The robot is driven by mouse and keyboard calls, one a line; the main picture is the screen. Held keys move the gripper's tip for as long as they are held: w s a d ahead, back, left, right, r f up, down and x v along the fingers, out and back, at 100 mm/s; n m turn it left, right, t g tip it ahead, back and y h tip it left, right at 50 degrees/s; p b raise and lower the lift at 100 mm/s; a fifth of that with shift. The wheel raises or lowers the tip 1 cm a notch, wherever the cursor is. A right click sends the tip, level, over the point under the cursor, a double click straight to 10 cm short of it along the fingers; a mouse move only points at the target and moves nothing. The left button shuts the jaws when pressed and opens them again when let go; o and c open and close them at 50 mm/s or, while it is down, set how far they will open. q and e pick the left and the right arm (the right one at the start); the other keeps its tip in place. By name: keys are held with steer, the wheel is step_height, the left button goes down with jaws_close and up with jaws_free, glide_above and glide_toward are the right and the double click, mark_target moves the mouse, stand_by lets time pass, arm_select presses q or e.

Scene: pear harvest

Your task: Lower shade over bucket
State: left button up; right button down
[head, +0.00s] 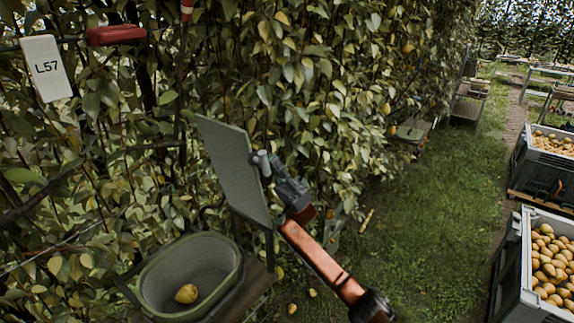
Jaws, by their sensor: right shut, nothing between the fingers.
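The shade, a flat grey-green panel (228,165), stands steeply tilted behind and to the right of the bucket. The bucket (160,283) is an open grey-green oval tub with a single yellow pear (187,293) on its floor. It rests on a dark stand (258,281). My right gripper (262,163) is shut at the right edge of the panel, near its middle height. It overlaps the panel in the picture, and I cannot tell whether it touches it. My left gripper is out of view.
Dense pear foliage (330,75) fills the left and back. A white L57 tag (46,68) and a red tool-like object (116,34) hang at upper left. Crates of pears (526,270) stand at the right. The grass lane (430,215) between is mostly free.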

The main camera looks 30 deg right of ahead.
steer(key=s+a+f+h+b, duration=0.1)
steer(key=s+a+f+h, duration=0.1)
steer(key=a, duration=0.3)
steer(key=s+a+f+n+h+b, duration=0.1)
steer(key=s+a+f+h, duration=0.15)
steer(key=a, duration=0.25)
steer(key=s+a+f+h+b, duration=0.1)
steer(key=a+f+h, duration=0.2)
steer(key=a, duration=0.1)
steer(key=s+a+f+t+h, duration=0.1)
steer(key=s+a+f+h, duration=0.1)
steer(key=f, duration=0.6)
steer(key=s+a+f+t+h+p, duration=0.1)
steer(key=a+f+h, duration=0.3)
steer(key=f, duration=0.5)
steer(key=shift+s+a+n+t, duration=0.35)
steer(key=shift+a+n+t, duration=0.05)
steer(key=shift+a, duration=0.7)
steer(key=shift+f+h, duration=0.15)
steer(key=shift+h, duration=0.1)
